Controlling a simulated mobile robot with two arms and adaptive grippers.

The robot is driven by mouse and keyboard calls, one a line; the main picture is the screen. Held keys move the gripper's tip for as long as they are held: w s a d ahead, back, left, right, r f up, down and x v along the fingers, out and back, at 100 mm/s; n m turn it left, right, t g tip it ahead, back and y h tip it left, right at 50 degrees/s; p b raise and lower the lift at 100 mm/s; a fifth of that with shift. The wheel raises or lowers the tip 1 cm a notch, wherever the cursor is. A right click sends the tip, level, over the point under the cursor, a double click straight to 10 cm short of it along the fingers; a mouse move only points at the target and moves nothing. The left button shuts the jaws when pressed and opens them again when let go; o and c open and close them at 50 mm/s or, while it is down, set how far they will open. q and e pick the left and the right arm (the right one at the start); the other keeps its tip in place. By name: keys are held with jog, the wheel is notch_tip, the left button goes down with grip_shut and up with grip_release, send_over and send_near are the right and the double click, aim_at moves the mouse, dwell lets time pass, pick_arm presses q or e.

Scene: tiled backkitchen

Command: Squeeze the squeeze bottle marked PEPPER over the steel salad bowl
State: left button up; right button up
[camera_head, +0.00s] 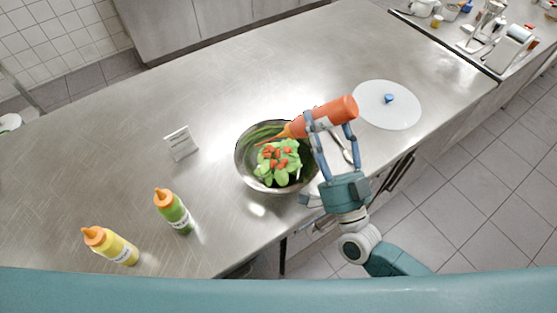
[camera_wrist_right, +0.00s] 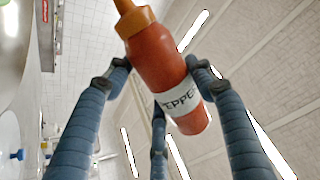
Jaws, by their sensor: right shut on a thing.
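A steel salad bowl (camera_head: 243,172) stands on the steel counter, with green leaves (camera_head: 272,177) and red pieces on them. My right gripper (camera_head: 330,125) is shut on an orange-red squeeze bottle (camera_head: 338,109). The bottle is tilted, with its orange nozzle (camera_head: 288,132) low and pointing left over the bowl. In the right wrist view the label of the bottle (camera_wrist_right: 168,75) reads PEPPE, its last part hidden by a finger of my right gripper (camera_wrist_right: 160,85). My left gripper is not in view.
A green bottle (camera_head: 176,215) and a yellow bottle (camera_head: 115,246) stand at the front left of the counter. A small white card (camera_head: 181,143) stands left of the bowl. A white round lid (camera_head: 387,106) with a blue knob lies to the right. The back of the counter is clear.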

aim_at(325, 105)
notch_tip(325, 105, up, 7)
jog(key=p, duration=0.5)
jog(key=shift+r+p, duration=0.1)
jog(key=shift+p, duration=0.2)
